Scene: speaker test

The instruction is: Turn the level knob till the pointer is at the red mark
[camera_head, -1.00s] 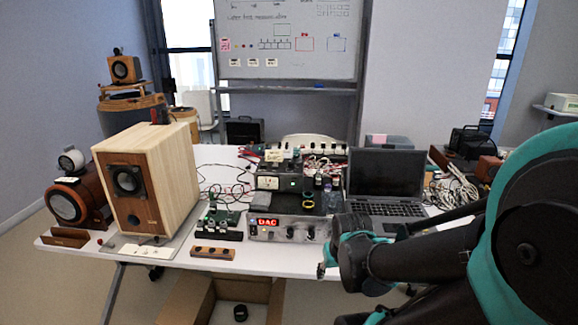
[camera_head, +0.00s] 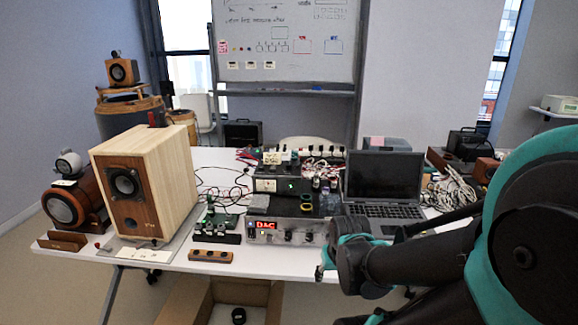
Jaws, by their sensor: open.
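A silver box (camera_head: 262,239) with a red lit display reading "DAC" stands near the table's front edge. Dark knobs (camera_head: 287,236) sit on its front face. Which one is the level knob, and any pointer or red mark, are too small to make out. A black unit with a pale meter (camera_head: 265,185) and a green light stands behind it. My gripper (camera_head: 322,266) is open, just right of the silver box at the table's front edge. It is apart from the knobs and seen mostly from the side. My arm hides the area right of the box.
A large wooden speaker (camera_head: 148,185) stands at the left. An open laptop (camera_head: 384,180) is behind my arm. A cardboard box (camera_head: 203,301) is on the floor.

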